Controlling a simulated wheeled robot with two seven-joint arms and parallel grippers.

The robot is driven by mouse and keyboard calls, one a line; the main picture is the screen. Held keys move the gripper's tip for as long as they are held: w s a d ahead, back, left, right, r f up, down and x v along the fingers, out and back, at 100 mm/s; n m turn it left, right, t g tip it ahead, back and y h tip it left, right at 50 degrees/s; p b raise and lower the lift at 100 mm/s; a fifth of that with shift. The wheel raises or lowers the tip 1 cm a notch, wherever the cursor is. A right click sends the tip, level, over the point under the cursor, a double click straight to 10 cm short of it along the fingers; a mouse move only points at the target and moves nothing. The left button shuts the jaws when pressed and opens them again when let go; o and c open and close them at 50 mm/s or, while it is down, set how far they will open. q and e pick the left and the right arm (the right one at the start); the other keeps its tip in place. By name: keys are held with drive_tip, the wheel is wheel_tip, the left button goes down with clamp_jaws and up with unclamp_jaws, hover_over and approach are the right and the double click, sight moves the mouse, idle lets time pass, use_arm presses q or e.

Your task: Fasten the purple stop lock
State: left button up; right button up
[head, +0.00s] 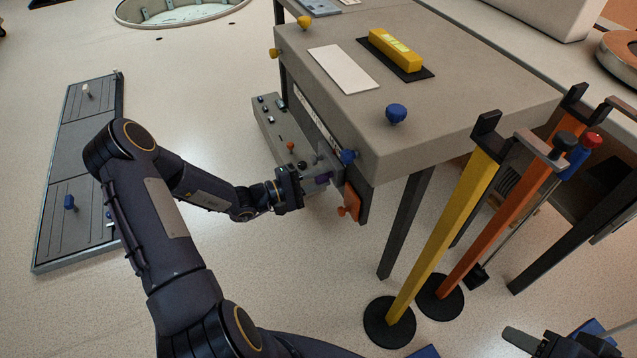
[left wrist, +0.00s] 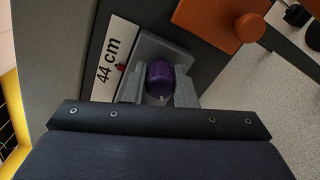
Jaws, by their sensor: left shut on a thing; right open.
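The purple stop lock (left wrist: 160,78) shows in the left wrist view as a rounded purple knob on a grey plate, beside a white label reading "44 cm". My left gripper (left wrist: 158,85) is shut on it, with one grey finger on each side. My right gripper (head: 556,340) is at the bottom right corner, open and partly cut off, away from the bench.
An orange block with a knob (head: 351,202) sits close to the purple lock. Blue knobs (head: 397,113) and a yellow bar (head: 396,50) are on the grey bench (head: 440,120). Yellow (head: 441,235) and orange (head: 500,225) posts stand at right. The floor at left is mostly open.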

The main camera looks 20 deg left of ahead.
use_arm(q)
drive_tip(key=m+b, duration=0.5)
drive_tip(key=shift+f, duration=0.3)
drive_tip(key=shift+r+m+b, duration=0.2)
drive_tip(key=shift+m+b, duration=0.9)
drive_tip(key=shift+b, duration=0.1)
drive_tip(key=o, duration=1)
drive_tip(key=shift+r, duration=0.1)
drive_tip(key=p+v, duration=0.1)
drive_tip(key=v, duration=0.7)
drive_tip(key=shift+d, duration=0.1)
